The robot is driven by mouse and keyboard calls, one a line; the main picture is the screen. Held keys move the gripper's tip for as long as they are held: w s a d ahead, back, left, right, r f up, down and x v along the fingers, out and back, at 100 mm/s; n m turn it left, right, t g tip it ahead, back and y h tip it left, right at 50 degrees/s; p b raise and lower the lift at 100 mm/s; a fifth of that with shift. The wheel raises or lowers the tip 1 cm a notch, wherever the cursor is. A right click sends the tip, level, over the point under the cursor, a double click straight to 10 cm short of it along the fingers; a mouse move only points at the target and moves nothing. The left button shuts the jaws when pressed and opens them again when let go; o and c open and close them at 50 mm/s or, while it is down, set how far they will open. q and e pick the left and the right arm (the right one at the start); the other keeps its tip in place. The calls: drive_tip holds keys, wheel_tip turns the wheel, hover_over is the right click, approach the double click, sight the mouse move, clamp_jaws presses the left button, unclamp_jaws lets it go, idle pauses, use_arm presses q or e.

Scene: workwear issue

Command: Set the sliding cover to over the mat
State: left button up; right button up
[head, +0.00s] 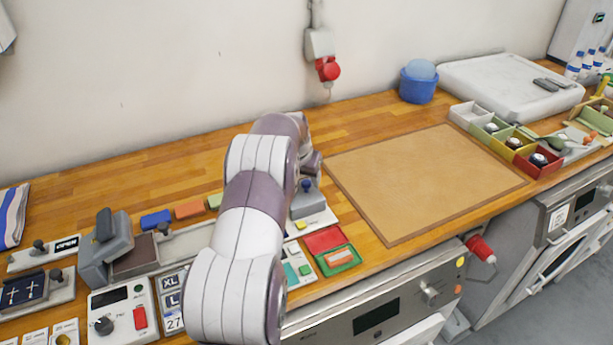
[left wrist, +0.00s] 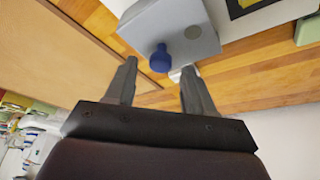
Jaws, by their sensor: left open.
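A grey block with a blue knob (head: 305,186) stands on a white plate beside the tan mat (head: 425,180); it looks like the sliding cover, though I cannot be sure. In the left wrist view the grey block (left wrist: 180,25) and its blue knob (left wrist: 160,58) lie just past my fingertips. My left gripper (left wrist: 158,68) is open, and the knob shows between its fingers without visible contact. In the head view my left arm hides most of the gripper. The tan mat is bare. My right gripper is not in view.
A grey unit with a black handle (head: 104,224) stands at the left, next to a dark brown patch (head: 135,257). Red and green trays (head: 340,260) lie at the front edge. A blue bowl (head: 418,90) and compartment boxes (head: 510,140) stand beyond the mat.

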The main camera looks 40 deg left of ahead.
use_arm(q)
drive_tip(key=shift+x, duration=0.8)
drive_tip(key=shift+s, duration=0.1)
